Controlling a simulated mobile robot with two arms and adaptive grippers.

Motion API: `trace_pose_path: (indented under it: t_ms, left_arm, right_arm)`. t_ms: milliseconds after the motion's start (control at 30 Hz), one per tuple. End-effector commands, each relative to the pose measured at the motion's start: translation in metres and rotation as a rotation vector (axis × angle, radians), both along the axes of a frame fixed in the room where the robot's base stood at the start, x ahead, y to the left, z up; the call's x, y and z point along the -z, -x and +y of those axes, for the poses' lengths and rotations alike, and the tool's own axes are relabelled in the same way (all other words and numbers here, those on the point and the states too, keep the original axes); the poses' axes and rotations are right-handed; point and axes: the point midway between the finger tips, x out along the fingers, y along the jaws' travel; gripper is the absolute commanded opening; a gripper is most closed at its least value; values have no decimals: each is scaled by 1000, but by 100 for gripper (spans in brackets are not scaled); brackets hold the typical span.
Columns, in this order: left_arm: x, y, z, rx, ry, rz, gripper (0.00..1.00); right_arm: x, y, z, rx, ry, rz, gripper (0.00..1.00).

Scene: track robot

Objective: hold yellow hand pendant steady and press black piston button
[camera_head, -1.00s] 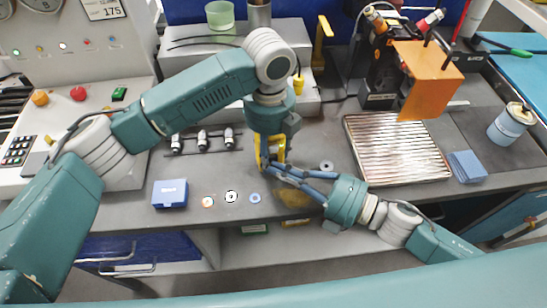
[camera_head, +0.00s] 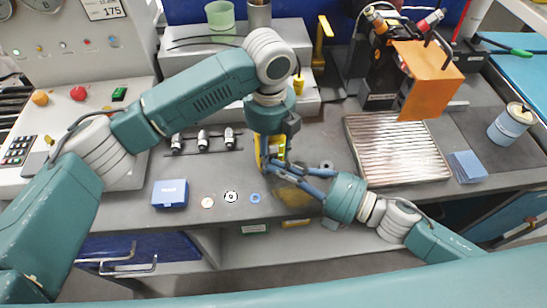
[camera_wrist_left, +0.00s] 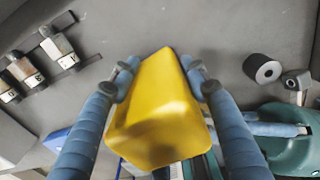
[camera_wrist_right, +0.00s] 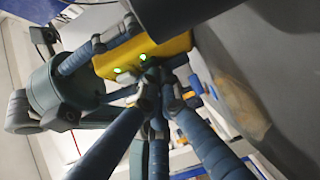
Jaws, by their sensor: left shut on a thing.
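The yellow hand pendant (camera_head: 280,148) is between the fingers of my left gripper (camera_wrist_left: 158,72) above the grey bench. It also fills the middle of the left wrist view (camera_wrist_left: 158,115). My left gripper is shut on it. In the right wrist view the pendant (camera_wrist_right: 155,52) shows two lit green lights (camera_wrist_right: 142,57) on its face. My right gripper (camera_wrist_right: 165,88) has its fingertips close to that face; I cannot tell whether they touch it or how far they are apart. I cannot make out the black piston button; the right fingers cover part of the face.
A ribbed metal plate (camera_head: 397,148) lies to the right, with an orange sheet (camera_head: 428,75) behind it. A blue box (camera_head: 170,193) and small discs (camera_head: 231,197) lie along the front. Metal cylinders (camera_head: 203,138) stand left of the pendant. A dark ring (camera_wrist_left: 263,69) lies close by.

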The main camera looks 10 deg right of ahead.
Motion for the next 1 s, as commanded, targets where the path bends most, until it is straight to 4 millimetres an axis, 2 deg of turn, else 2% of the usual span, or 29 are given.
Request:
trace_pose_path:
  t_ms: [300, 667, 1000]
  left_arm:
    - [0, 1, 0, 1, -1, 2, 4]
    - [0, 0, 0, 0, -1, 1, 4]
    - [1, 0, 0, -1, -1, 0, 4]
  right_arm:
    - [1, 15, -3, 0, 0, 2, 0]
    - [0, 18, -3, -1, 0, 1, 0]
    - [1, 50, -8, -1, -1, 4, 0]
